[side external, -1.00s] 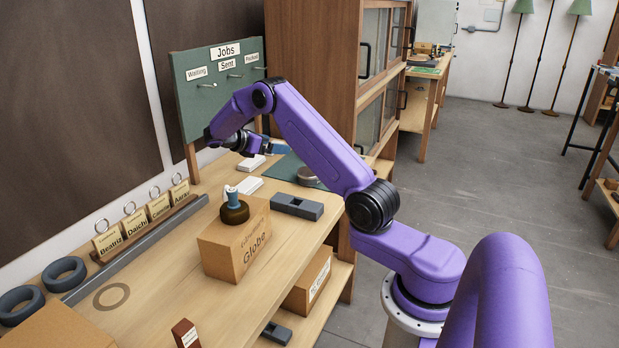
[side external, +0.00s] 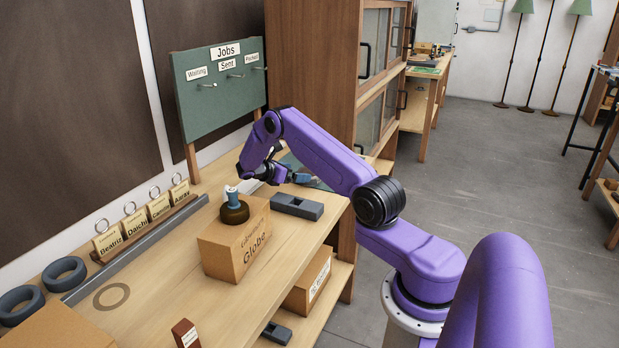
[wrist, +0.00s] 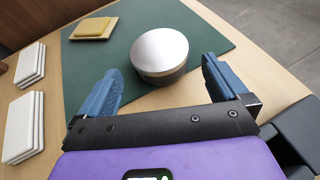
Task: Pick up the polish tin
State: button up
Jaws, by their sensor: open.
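The polish tin is a round, silver-lidded tin (wrist: 160,52) on a dark green mat (wrist: 88,62) in the wrist view. My gripper (wrist: 160,70) is open, with one blue finger on each side of the tin's near edge in the picture. The fingers do not appear to touch the tin, and I cannot tell how far above it they are. In the side view my gripper (side external: 305,177) is over the far part of the bench, and my arm hides the tin there.
White stacks (wrist: 24,128) lie left of the mat. A yellow pad (wrist: 95,27) on a tan base sits on its far left. A grey block (side external: 297,206) and a Globe box (side external: 236,245) bearing a blue-topped brown object (side external: 234,211) stand nearer on the bench.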

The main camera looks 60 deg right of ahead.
aim_at(315, 181)
jog(key=shift+x, duration=4.05)
jog(key=shift+w+f, duration=0.1)
jog(key=c, duration=0.8)
